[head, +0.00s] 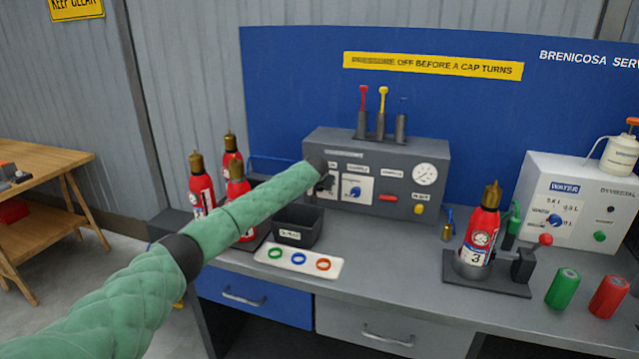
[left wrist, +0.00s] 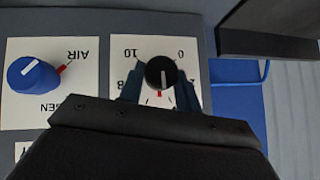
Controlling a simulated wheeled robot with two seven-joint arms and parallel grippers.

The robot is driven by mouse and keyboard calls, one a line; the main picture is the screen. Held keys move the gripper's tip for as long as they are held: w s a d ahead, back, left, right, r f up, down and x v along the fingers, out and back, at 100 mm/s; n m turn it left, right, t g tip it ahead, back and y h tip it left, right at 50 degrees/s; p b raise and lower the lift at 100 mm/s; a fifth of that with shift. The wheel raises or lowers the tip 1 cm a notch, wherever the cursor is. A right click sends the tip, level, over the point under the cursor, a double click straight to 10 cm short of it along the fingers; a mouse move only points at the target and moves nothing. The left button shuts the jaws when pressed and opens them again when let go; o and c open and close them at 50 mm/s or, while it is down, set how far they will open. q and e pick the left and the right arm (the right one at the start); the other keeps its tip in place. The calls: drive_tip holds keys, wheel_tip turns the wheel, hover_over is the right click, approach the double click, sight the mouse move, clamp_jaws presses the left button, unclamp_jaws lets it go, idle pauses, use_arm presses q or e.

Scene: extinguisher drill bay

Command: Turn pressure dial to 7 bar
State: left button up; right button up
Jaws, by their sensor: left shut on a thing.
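The pressure dial is a round black knob (left wrist: 160,71) with a white line, on a white scale plate (left wrist: 122,50) in the left wrist view. The plate appears upside down there, with 10 and 0 readable. The white line runs roughly up and down the picture; a red mark shows just below the knob. My left gripper (left wrist: 161,84) is shut on the knob, one dark finger on each side. In the head view my green-sleeved left arm reaches the grey control box (head: 435,160), its gripper (head: 326,186) at the box's left side, hiding the dial. My right gripper is not in view.
A blue selector knob (left wrist: 34,78) sits beside the dial. The box also carries a gauge (head: 425,174) and a yellow button (head: 419,209). A black bin (head: 297,231) and white ring tray (head: 333,266) stand below my arm. Red extinguishers (head: 201,187) stand left.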

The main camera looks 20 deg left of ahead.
use_arm(q)
drive_tip(key=shift+d+f+m+y, duration=0.15)
drive_tip(key=shift+m+y, duration=0.25)
drive_tip(key=shift+y, duration=0.3)
drive_tip(key=shift+f+m+t+y, duration=0.1)
drive_tip(key=shift+m+t+y, duration=0.25)
drive_tip(key=shift+y, duration=0.35)
drive_tip(key=m+y+b, duration=0.1)
drive_tip(key=y+b, duration=0.1)
drive_tip(key=m+t+y, duration=0.1)
drive_tip(key=y, duration=0.1)
drive_tip(key=shift+d+f+m+b, duration=0.2)
drive_tip(key=shift+d+m+b, duration=0.05)
drive_tip(key=shift+m+b, duration=0.15)
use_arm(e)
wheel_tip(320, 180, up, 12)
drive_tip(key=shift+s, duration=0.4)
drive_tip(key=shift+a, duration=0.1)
use_arm(q)
drive_tip(key=o, duration=1)
drive_tip(key=shift+c, duration=0.2)
